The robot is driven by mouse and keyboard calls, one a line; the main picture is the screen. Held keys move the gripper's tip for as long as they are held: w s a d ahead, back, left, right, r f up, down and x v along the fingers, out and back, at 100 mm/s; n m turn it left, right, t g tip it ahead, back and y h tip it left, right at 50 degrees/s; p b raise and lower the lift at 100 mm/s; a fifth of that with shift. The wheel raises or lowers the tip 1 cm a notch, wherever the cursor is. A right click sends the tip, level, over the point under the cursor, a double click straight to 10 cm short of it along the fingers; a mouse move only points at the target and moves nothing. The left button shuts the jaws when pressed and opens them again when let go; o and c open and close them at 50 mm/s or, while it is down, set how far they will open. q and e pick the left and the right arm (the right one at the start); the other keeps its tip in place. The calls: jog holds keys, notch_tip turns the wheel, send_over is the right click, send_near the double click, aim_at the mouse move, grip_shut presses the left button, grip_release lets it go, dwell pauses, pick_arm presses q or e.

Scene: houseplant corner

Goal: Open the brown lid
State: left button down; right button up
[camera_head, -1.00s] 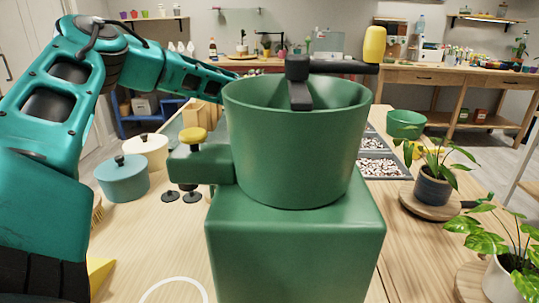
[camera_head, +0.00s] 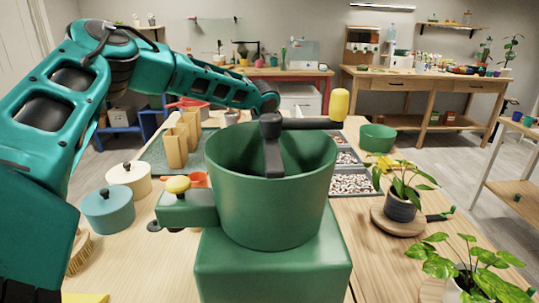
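No brown lid can be made out in the head view. A teal pot (camera_head: 109,214) with a black-knobbed lid and a cream pot (camera_head: 129,177) with a similar lid stand on the table at the left; both lids sit on. My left arm comes in from the left and reaches over the table's far side. Its dark wrist end is behind the green hopper (camera_head: 270,205), and its gripper is not visible. My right arm and gripper do not show.
The large green grinder with a crank and yellow handle (camera_head: 339,104) blocks the middle. Upright tan packets (camera_head: 176,145) stand behind it at left. Trays of pebbles (camera_head: 352,185), a green bowl (camera_head: 377,138) and potted plants (camera_head: 400,200) are at right.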

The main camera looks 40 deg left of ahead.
pick_arm(q)
jog(key=shift+s+d+f, duration=0.15)
jog(key=shift+d+f, duration=0.25)
jog(key=shift+f, duration=0.1)
jog(key=c, duration=1.6)
grip_release()
jog(key=o, duration=0.3)
jog(key=shift+w+f, duration=0.25)
jog(key=shift+w, duration=0.1)
jog(key=shift+o, duration=0.7)
jog(key=shift+a+r, duration=0.1)
jog(key=shift+r, duration=0.1)
jog(key=shift+s+r, duration=0.1)
jog(key=shift+r, duration=0.15)
jog(key=p+v, duration=0.1)
jog(key=v, duration=1.1)
jog(key=shift+r, duration=0.2)
